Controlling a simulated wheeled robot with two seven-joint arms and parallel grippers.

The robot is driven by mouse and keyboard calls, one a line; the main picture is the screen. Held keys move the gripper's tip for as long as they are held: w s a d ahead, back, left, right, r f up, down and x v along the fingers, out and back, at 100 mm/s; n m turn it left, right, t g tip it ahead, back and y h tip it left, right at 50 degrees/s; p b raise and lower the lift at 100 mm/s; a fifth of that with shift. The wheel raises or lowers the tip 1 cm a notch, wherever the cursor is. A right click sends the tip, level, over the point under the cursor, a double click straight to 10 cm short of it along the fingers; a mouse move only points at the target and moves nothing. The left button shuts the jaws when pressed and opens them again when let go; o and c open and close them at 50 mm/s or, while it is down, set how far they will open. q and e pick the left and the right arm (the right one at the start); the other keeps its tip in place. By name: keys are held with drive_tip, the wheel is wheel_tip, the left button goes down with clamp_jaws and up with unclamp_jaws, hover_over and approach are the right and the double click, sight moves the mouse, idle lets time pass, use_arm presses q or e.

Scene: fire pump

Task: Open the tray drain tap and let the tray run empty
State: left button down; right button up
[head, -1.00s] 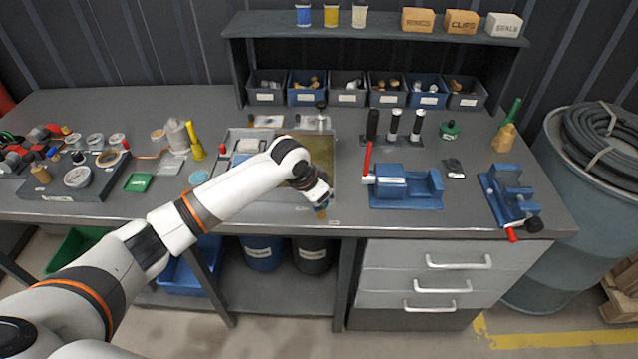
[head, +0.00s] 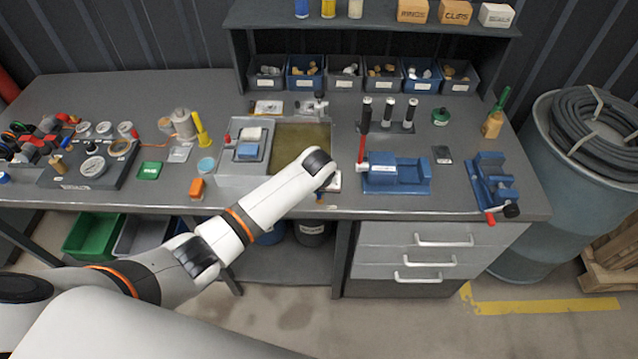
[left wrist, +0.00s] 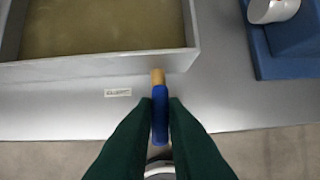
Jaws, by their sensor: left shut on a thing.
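The grey tray (head: 331,137) is on the bench, and murky olive-brown liquid (head: 300,140) covers the floor of its right part. In the left wrist view the tray's front wall (left wrist: 95,68) runs across the top, with the liquid (left wrist: 105,25) behind it. The drain tap shows there as a short brass stub (left wrist: 158,76) and a blue handle (left wrist: 160,120), roughly in line with each other. My left gripper (left wrist: 160,104) is shut on the blue handle, a dark green finger on each side. My right gripper is not in view.
An orange block (head: 197,188) and a green box (head: 149,170) lie to the left. A dark drum (head: 312,230) stands under the bench. A small label (left wrist: 118,92) lies beside the tap.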

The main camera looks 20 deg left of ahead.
use_arm(q)
drive_tip(key=shift+n, duration=0.4)
drive_tip(key=c, duration=1.5)
unclamp_jaws()
drive_tip(key=shift+o, duration=0.2)
drive_tip(key=b+v, duration=0.1)
drive_tip(key=v, duration=1.1)
drive_tip(key=shift+d, duration=0.2)
